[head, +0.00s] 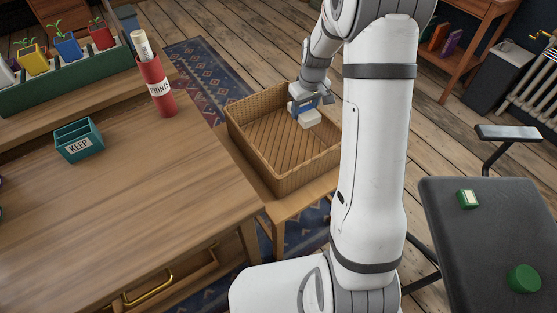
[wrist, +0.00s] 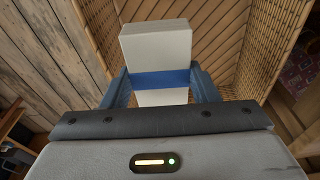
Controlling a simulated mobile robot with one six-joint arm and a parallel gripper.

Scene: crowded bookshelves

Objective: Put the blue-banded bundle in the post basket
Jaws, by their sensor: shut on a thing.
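The blue-banded bundle (wrist: 157,48) is a white block with a blue band around its middle. My gripper (wrist: 160,85) is shut on it, with one blue finger on each side at the band. In the head view the bundle (head: 310,119) hangs below my gripper (head: 304,104), over the right back part of the wicker post basket (head: 252,152). The basket is otherwise empty, and its slatted floor shows. It also shows in the wrist view (wrist: 215,35) behind the bundle. I cannot tell whether the bundle touches the basket floor. My arm hides the basket's right side.
The basket stands on a low wooden stand (head: 290,205) beside the desk (head: 150,195). On the desk are a teal KEEP box (head: 80,142) and a red PRINTS tube (head: 157,88). A black bench (head: 490,245) with small green items is at right.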

